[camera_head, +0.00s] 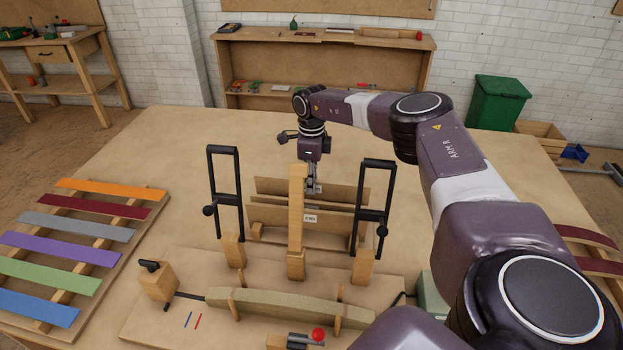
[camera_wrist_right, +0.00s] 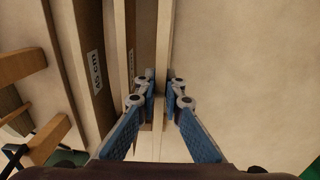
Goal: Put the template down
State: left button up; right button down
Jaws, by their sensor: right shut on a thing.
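My right gripper (camera_head: 314,184) reaches down behind the wooden post at the table's middle. It is shut on the top edge of a thin upright tan template (camera_head: 345,194), the rear one of the boards there. In the right wrist view the fingers (camera_wrist_right: 160,88) close on the template's thin edge (camera_wrist_right: 164,35). Another upright board (camera_head: 275,212) with a white label stands in front of it; its label reads 45 cm in the wrist view (camera_wrist_right: 95,72). The held template's lower edge is hidden, so I cannot tell whether it rests on anything. My left gripper is not in view.
Two black clamps (camera_head: 225,190) (camera_head: 374,205) and a wooden post (camera_head: 297,215) stand in front of the boards. A curved lamination (camera_head: 285,305) lies on the near base. Coloured strips (camera_head: 75,230) lie on a rack at left. The table's far left is clear.

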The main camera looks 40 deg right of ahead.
notch_tip(320, 180, down, 3)
jog(key=shift+r, duration=0.15)
jog(key=c, duration=2)
grip_release()
jog(key=shift+c, duration=0.2)
notch_tip(320, 180, up, 12)
jog(key=shift+r+b, duration=0.1)
jog(key=shift+b, duration=1.1)
